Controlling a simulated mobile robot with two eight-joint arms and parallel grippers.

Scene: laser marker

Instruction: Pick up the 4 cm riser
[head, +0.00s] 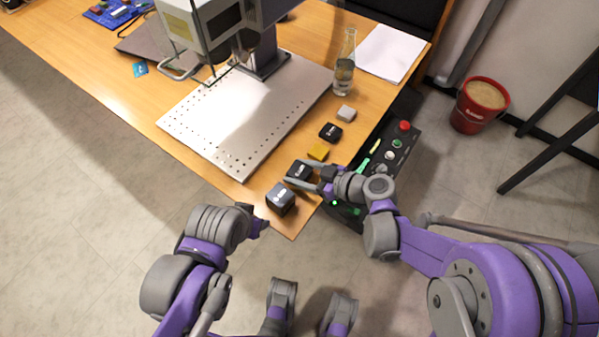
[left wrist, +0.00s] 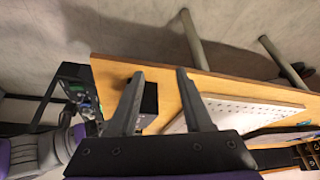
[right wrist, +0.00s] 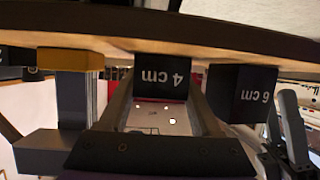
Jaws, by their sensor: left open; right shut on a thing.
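The 4 cm riser (head: 299,169) is a black block with white lettering, in the row of blocks along the table's right side. In the right wrist view its "4 cm" label (right wrist: 162,79) faces the camera between my fingers. My right gripper (head: 303,181) is shut on this riser; I cannot tell whether the riser touches the table. My left gripper (head: 261,225) is open and empty, off the table's near corner. Its spread fingers (left wrist: 157,88) show in the left wrist view.
The 6 cm riser (head: 281,200) stands close beside, nearer the table corner. The perforated plate (head: 202,128) is left. A control box (head: 395,150) sits right; a bottle (head: 345,70) stands behind.

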